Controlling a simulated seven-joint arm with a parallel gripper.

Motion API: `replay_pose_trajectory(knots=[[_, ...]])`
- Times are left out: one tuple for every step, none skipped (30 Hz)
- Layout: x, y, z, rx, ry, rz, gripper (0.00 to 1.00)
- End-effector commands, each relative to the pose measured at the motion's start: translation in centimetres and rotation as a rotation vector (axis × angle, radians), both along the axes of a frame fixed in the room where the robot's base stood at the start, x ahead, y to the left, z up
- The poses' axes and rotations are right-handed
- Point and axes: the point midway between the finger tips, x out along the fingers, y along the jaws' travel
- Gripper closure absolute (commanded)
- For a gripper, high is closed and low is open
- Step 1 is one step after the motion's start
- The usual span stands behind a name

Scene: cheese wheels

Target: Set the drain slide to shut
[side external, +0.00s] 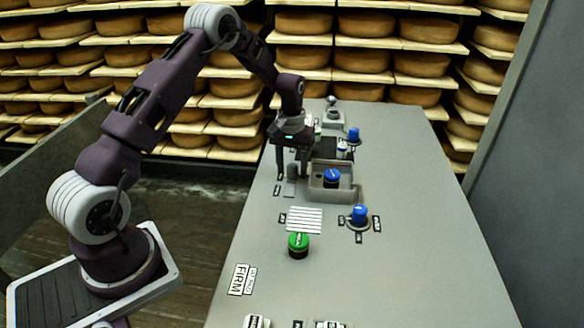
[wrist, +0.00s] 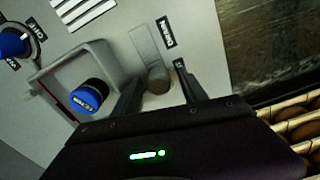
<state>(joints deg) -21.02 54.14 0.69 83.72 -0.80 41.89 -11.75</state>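The drain slide is a grey strip (wrist: 143,42) beside a label reading DRAIN, with a round grey knob (wrist: 158,80) at its end nearest my gripper in the wrist view. In the side view the knob (side external: 292,172) is partly between my fingers, and the slide's lower part shows just below. My gripper (side external: 291,173) points down over the slide. In the wrist view my gripper (wrist: 155,82) is open, one finger on each side of the knob with visible gaps. I cannot read any shut mark on the slide.
A grey open box (side external: 331,192) with a blue-capped item (side external: 332,178) stands close to the right of the slide. A blue knob (side external: 359,214), a white ribbed patch (side external: 304,220) and a green-topped item (side external: 298,245) are nearer.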

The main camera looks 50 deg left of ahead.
Motion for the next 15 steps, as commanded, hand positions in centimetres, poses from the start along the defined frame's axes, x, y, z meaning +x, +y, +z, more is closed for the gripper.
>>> replay_pose_trajectory(knots=[[0.0, 0.0, 0.0, -0.001, 0.001, 0.0, 0.5], [0.0, 0.0, 0.0, -0.001, 0.002, 0.0, 0.5], [0.0, 0.0, 0.0, -0.001, 0.002, 0.0, 0.5], [0.0, 0.0, 0.2, -0.001, 0.001, 0.0, 0.5], [0.0, 0.0, 0.5, 0.0, 0.0, 0.0, 0.5], [0.0, 0.0, 1.2, 0.001, -0.002, 0.0, 0.5], [0.0, 0.0, 1.8, 0.001, -0.002, 0.0, 0.5], [0.1, 0.0, 2.5, 0.001, -0.003, 0.0, 0.5], [0.1, 0.0, 3.4, 0.001, -0.004, 0.001, 0.5], [0.1, 0.0, 4.0, 0.001, -0.004, 0.001, 0.5], [0.1, 0.0, 4.6, 0.001, -0.004, 0.001, 0.5], [0.0, 0.0, 5.3, 0.001, -0.003, 0.001, 0.5], [0.0, 0.0, 5.8, 0.0, -0.002, 0.001, 0.5], [0.0, 0.0, 6.2, 0.001, -0.003, 0.0, 0.5], [0.0, 0.0, 6.6, 0.0, -0.001, 0.0, 0.5]])
